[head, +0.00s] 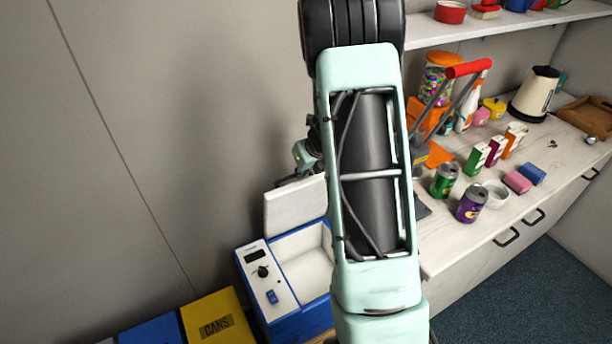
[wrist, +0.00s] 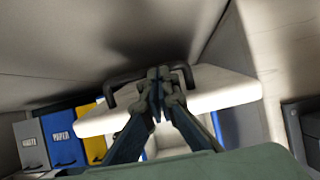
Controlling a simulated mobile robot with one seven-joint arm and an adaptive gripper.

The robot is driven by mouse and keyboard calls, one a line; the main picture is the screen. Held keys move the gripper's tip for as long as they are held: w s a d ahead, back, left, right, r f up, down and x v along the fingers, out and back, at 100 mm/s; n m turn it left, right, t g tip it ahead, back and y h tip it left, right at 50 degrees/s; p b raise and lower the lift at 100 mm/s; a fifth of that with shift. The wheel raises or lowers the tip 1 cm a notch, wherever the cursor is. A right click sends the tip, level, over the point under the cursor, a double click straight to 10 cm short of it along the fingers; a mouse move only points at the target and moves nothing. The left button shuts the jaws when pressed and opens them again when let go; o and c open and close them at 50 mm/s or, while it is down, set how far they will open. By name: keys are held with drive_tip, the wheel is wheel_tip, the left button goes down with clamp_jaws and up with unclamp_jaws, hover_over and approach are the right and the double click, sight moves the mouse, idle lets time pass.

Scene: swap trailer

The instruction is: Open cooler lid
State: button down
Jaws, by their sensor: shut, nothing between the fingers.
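The blue cooler (head: 262,290) stands against the wall at the lower middle of the head view. Its white lid (head: 293,205) is raised, and the pale interior (head: 303,262) shows, partly hidden behind my arm. In the wrist view the white lid (wrist: 222,86) lies across the picture, with a dark handle (wrist: 122,82) along its far edge. My gripper (wrist: 158,78) is shut and empty, with its fingertips over the handle. I cannot tell whether they touch it.
Paper (wrist: 62,135) and waste (wrist: 31,145) bins and a yellow cans bin (head: 216,318) stand left of the cooler. A counter (head: 470,235) with cans, boxes, a press and a kettle (head: 535,93) is at the right. The wall is close behind the lid.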

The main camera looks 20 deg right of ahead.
drive_tip(key=w+g+p, duration=0.1)
drive_tip(key=w+g, duration=0.2)
drive_tip(key=w, duration=0.5)
drive_tip(key=shift+w+a+f, duration=0.25)
drive_tip(key=shift+a, duration=0.05)
idle(0.6)
